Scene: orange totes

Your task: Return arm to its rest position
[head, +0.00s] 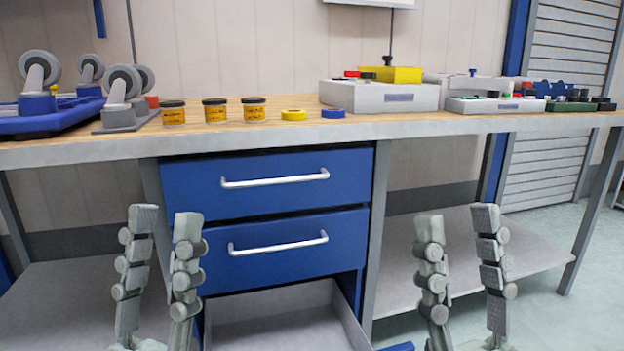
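My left gripper (163,225) shows at the lower left of the head view, its two fingers upright and apart with nothing between them. My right gripper (459,225) shows at the lower right, also with its two fingers apart and empty. Both are in front of the workbench (350,129), below the level of its top, and neither holds anything. The arms behind the grippers are mostly out of the picture.
Blue drawers (268,199) with silver handles are under the bench; a lower grey drawer (285,312) stands open between my grippers. On top are jars (215,111), tape rolls (293,114), grey bins (380,97) and wheeled casters (40,75). Lower shelves flank the drawers.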

